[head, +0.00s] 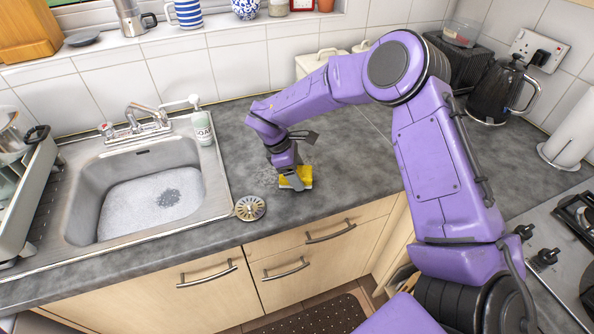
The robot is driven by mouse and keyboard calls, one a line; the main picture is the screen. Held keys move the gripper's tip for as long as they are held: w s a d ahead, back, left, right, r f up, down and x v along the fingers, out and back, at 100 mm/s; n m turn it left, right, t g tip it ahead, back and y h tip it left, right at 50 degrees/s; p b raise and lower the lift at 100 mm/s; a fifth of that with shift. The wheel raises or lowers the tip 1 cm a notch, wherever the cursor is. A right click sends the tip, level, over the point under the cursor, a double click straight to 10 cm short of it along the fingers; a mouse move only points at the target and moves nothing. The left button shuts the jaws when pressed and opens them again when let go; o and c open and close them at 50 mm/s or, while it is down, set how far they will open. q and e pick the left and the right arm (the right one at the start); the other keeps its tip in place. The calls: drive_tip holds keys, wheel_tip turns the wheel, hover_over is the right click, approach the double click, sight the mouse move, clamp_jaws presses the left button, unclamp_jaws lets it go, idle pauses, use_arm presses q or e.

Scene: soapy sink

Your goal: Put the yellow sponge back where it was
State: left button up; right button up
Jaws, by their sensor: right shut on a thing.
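The yellow sponge (304,174) is on or just above the grey worktop, to the right of the sink; a pale layer shows along its lower edge. I cannot tell whether it touches the worktop. My right gripper (294,183) points down from above and is shut on the sponge, hiding its middle. My left gripper does not show in the head view.
The steel sink (211,190) with foamy water is at the left. A soap bottle (203,128) stands behind the sink. A black kettle (494,92) stands at the back right.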

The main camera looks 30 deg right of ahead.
drive_tip(key=shift+f, duration=0.2)
drive_tip(key=o, duration=0.9)
drive_tip(key=shift+o, duration=0.2)
drive_tip(key=shift+r+p, duration=0.35)
drive_tip(key=shift+r, duration=0.05)
drive_tip(key=b+v, duration=0.2)
drive_tip(key=shift+w+a+r, duration=0.2)
drive_tip(key=shift+r, duration=0.05)
drive_tip(key=b+v, duration=0.2)
drive_tip(key=v, duration=0.6)
drive_tip(key=shift+s, duration=0.15)
drive_tip(key=shift+a+r, duration=0.1)
drive_tip(key=shift+r, duration=0.45)
